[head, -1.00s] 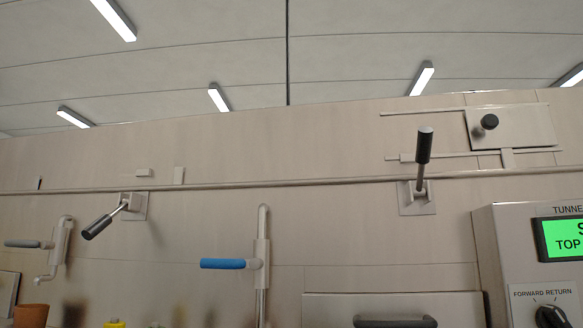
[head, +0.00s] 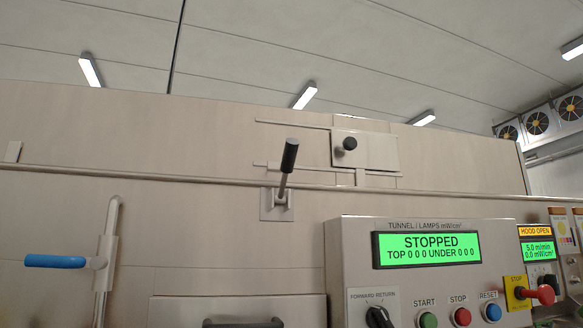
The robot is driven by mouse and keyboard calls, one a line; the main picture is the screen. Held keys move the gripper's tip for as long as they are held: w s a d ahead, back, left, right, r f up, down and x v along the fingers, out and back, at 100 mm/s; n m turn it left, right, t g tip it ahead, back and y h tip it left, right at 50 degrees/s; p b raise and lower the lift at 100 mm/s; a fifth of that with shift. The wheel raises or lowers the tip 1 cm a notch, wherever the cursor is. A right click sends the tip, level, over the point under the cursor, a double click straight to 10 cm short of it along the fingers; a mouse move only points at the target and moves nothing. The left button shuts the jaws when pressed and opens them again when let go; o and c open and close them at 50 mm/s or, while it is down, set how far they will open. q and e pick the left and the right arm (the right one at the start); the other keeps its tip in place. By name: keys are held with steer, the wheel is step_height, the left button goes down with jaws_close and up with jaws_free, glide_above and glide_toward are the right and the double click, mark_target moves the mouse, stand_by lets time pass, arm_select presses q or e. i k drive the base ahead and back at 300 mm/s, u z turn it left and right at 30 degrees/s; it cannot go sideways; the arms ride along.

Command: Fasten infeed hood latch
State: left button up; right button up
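One hood latch lever (head: 286,172) is in view, left of centre in the head view. It has a black cylindrical grip on a metal stem and stands upright, leaning slightly right, from a square plate (head: 268,212) just below the long rail. I cannot tell from any label whether this is the infeed latch. The beige hood (head: 100,135) spans the picture above the rail. Neither of my grippers is in view.
A control box (head: 345,260) reads "STOPPED". A smaller display (head: 539,249) reads "HOOD OPEN". A red knob (head: 540,295) sticks out at the right. A blue-handled lever (head: 58,261) is at left. A sliding plate with a black knob (head: 347,144) sits above the rail.

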mark_target(292, 145)
steer(key=z, duration=0.05)
steer(key=k, duration=0.45)
steer(key=u, duration=0.75)
steer(key=i, duration=0.8)
steer(key=z, duration=0.8)
